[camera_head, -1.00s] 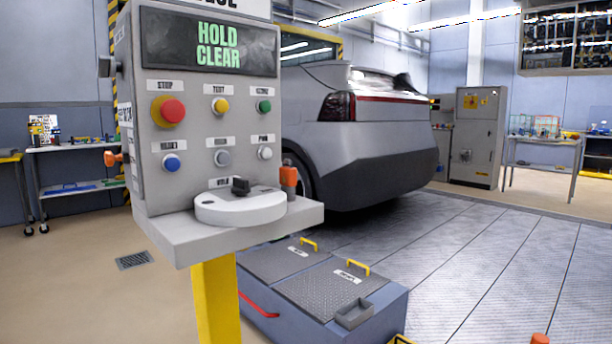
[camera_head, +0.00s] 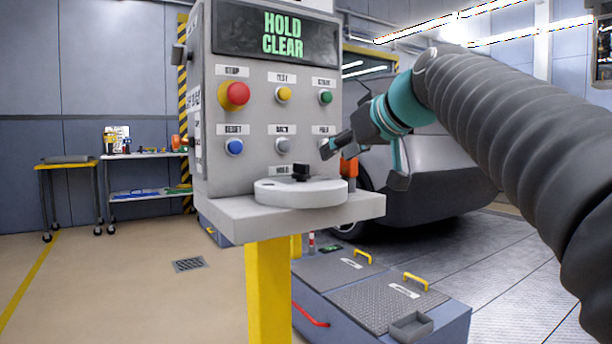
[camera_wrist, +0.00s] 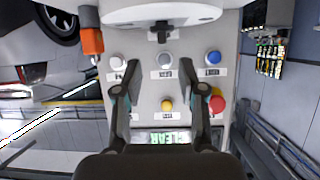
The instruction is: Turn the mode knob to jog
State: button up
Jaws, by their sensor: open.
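The mode knob is a small black handle (camera_head: 301,171) on a round white dial (camera_head: 300,193), which sits on the ledge of the grey control panel (camera_head: 268,110). A label above the dial seems to read HOLD. In the wrist view, which is upside down, the knob (camera_wrist: 160,32) is at top centre, against the white dial (camera_wrist: 165,12). My gripper (camera_head: 332,147) is in front of the panel's right side, above and right of the knob.
The red button (camera_head: 234,95), yellow button (camera_head: 284,94), green button (camera_head: 326,97) and blue button (camera_head: 234,147) stick out of the panel. An orange part (camera_head: 349,167) stands right of the dial. A grey car (camera_head: 440,185) is behind. The screen (camera_head: 283,35) reads HOLD CLEAR.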

aim_at(302, 164)
jog(key=shift+n+y, duration=0.3)
jog(key=x, duration=0.4)
jog(key=r+x, duration=0.1)
jog(key=x, duration=0.4)
jog(key=r+x, duration=0.1)
jog(key=x, duration=0.4)
jog(key=shift+w+a+f, duration=0.1)
jog(key=shift+w+a, duration=0.15)
jog(key=shift+w, duration=0.2)
grip_shut()
